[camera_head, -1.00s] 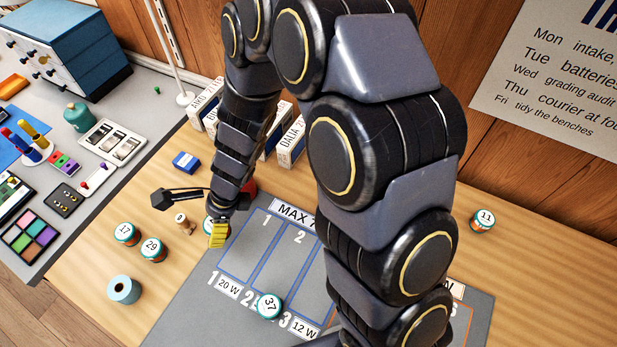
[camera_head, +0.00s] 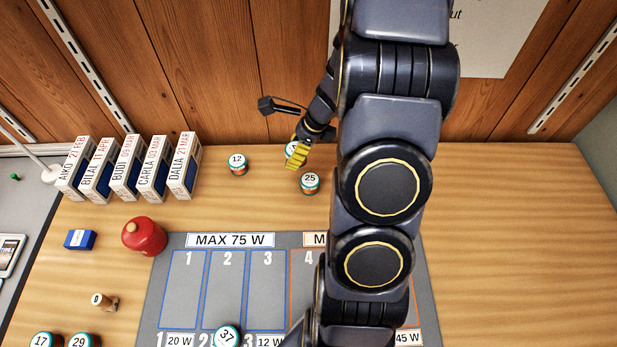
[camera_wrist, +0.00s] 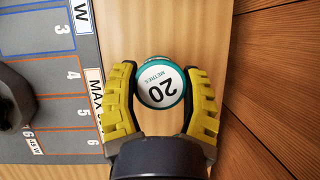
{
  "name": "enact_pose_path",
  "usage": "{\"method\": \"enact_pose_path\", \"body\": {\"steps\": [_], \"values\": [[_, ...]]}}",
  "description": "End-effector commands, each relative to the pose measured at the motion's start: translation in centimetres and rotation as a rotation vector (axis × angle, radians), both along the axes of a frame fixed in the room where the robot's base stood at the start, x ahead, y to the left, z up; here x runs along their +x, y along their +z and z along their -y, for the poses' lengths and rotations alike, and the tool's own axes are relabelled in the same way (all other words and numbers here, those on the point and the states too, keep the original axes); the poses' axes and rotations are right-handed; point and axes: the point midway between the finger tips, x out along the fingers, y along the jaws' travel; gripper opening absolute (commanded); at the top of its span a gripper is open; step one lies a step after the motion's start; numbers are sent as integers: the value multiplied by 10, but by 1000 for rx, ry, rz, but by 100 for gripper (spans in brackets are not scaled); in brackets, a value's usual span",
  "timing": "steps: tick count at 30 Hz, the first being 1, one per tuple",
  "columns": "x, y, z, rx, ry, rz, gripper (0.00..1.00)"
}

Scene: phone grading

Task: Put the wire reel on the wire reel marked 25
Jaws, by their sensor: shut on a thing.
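My gripper (camera_head: 298,155) is shut on a wire reel marked 20 (camera_wrist: 161,83), a white-topped reel with a teal rim. In the wrist view the reel sits between the two yellow fingers. The wire reel marked 25 (camera_head: 310,183) stands upright on the wooden bench, just below and right of my gripper in the head view. I cannot see it in the wrist view. My gripper appears to be apart from it, towards the back wall.
A reel marked 12 (camera_head: 238,163) stands left of my gripper. A red canister (camera_head: 145,237) and several upright boxes (camera_head: 126,170) are further left. A grey mat (camera_head: 165,245) lies in front, with a reel marked 37 (camera_head: 227,336) on it. The wooden wall (camera_head: 240,70) is close behind.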

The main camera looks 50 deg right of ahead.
Motion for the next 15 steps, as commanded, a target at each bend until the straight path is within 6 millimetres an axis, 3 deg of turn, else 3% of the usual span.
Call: {"method": "enact_pose_path", "body": {"steps": [3,7,15], "values": [[-12,1,17,1,-43,-2,15],[-17,-5,23,3,-58,-2,15],[-17,-42,23,3,-61,-2,15]]}}
